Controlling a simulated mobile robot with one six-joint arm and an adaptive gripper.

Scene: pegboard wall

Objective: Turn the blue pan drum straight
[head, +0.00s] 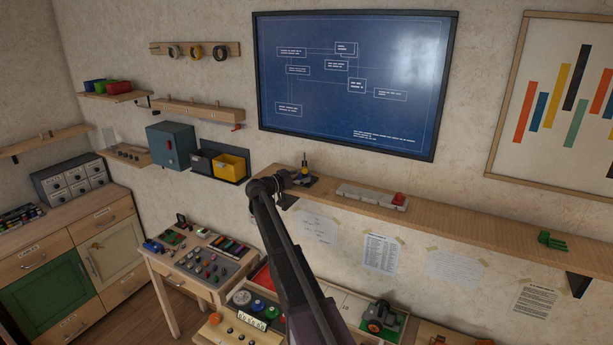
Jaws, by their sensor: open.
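A blue drum (258,306) sits at the bottom of the head view, left of my arm, between a green drum and a red drum on a workbench panel. It is small, and I cannot tell how it is turned. My arm rises from the bottom edge, right of the drums. My gripper (303,180) shows small and dark at the arm's far end, by the left end of the wall shelf, well away from the drum. It is open; its fingers are hard to make out against the dark things there.
A long wooden shelf (460,213) runs right of my gripper, with a grey block and red knob (398,199) on it. A side table (208,262) with buttons stands left of the drums. A green-and-dark model (382,317) lies right of my arm.

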